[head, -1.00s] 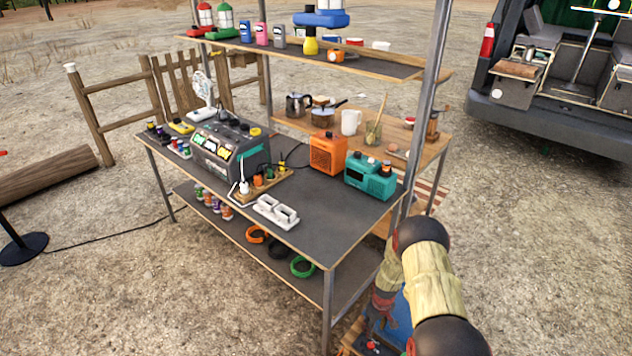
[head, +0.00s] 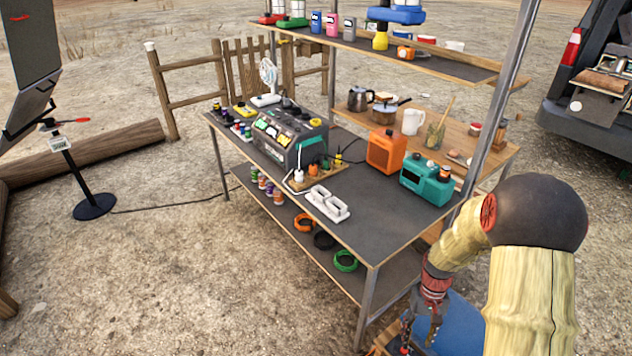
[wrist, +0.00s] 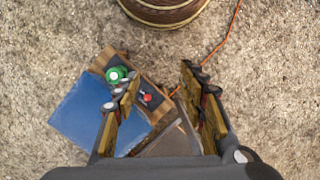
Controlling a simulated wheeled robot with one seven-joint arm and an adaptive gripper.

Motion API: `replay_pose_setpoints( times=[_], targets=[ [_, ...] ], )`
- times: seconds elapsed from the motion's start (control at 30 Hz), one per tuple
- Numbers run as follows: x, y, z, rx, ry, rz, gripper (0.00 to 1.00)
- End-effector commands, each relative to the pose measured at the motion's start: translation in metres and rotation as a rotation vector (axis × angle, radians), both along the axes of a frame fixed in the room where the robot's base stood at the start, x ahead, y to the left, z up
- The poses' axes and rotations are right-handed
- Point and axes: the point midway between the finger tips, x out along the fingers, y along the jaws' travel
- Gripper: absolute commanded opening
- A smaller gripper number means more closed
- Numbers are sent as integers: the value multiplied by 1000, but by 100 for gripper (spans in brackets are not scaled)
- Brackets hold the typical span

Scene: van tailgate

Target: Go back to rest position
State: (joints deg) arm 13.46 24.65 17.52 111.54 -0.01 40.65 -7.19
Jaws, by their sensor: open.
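My gripper (wrist: 160,100) is open in the wrist view, its two wood-coloured fingers well apart with nothing between them. It points down over a blue panel (wrist: 75,110) and a small wooden box or board (wrist: 150,75) with a green-and-white round item (wrist: 116,75) and a small red knob (wrist: 147,98). These lie below the fingers, apart from them. In the head view my gripper (head: 425,330) hangs at the lower right, beside the near right corner of the workbench, with my arm bent above it.
The workbench (head: 285,225) carries a grey power station (head: 290,138), an orange box (head: 387,150) and a teal radio (head: 427,181). A metal post (head: 502,110) rises close to my arm. A van (head: 597,120) stands at the right. A black stand (head: 95,206) is at the left; open ground lies in front.

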Motion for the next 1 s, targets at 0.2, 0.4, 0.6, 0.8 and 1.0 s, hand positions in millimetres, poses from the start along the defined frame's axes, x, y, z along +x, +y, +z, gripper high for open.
replay_pose_setpoints(
  times=[0.2,0.4,0.6,0.8,1.0],
  targets=[
    [-23,20,97,-27,-69,-18,42],
    [-51,39,168,-47,-147,-24,42],
    [-83,56,228,-61,-247,-14,42],
    [-114,71,277,-70,-372,12,42],
    [-137,84,323,-76,-534,47,42]
  ],
)
